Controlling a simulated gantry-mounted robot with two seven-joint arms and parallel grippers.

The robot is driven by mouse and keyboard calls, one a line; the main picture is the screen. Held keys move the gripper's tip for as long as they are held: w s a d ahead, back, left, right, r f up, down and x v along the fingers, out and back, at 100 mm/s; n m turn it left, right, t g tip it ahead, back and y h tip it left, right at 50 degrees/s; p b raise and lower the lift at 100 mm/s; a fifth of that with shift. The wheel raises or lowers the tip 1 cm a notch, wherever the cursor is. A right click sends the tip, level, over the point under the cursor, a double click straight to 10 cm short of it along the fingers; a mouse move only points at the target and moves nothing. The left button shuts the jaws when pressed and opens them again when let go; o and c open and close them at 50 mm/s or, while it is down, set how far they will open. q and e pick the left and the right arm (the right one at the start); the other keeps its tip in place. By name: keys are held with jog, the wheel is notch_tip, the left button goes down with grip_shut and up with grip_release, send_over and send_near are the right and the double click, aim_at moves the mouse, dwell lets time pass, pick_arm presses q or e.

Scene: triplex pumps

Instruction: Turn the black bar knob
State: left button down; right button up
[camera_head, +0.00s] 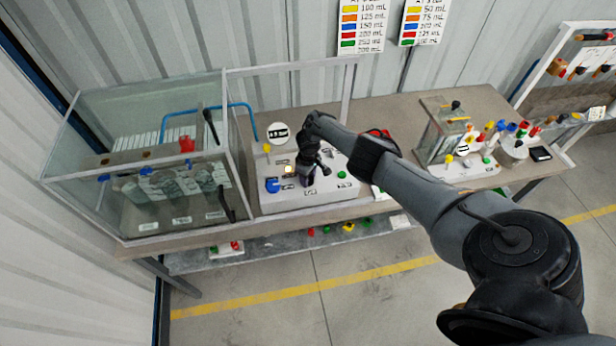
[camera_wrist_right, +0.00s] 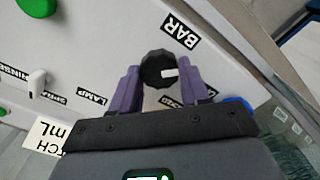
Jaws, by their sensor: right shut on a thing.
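The black bar knob (camera_wrist_right: 158,67) shows in the right wrist view as a dark, round-edged knob with a small white mark on its face. It stands on the sloped white panel (camera_wrist_right: 100,45), beside a label reading BAR (camera_wrist_right: 181,29). The two purple fingers of my right gripper (camera_wrist_right: 159,80) are on either side of the knob, shut on it. In the head view my right gripper (camera_head: 307,178) is down over the panel's middle and hides most of the knob. My left gripper is in neither view.
A blue knob (camera_head: 272,185) and a green button (camera_head: 342,174) flank my gripper on the panel. A glass tank (camera_head: 140,180) stands close on the left. A smaller glass box (camera_head: 440,130) and several coloured parts stand right along the bench.

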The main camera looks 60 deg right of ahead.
jog(key=o, duration=1.1)
jog(key=shift+c, duration=0.2)
jog(key=shift+r+p, duration=0.45)
jog(key=shift+r, duration=0.1)
notch_tip(320, 180, up, 10)
jog(key=p, duration=0.3)
jog(key=shift+f+p, duration=0.15)
jog(key=shift+p, duration=0.2)
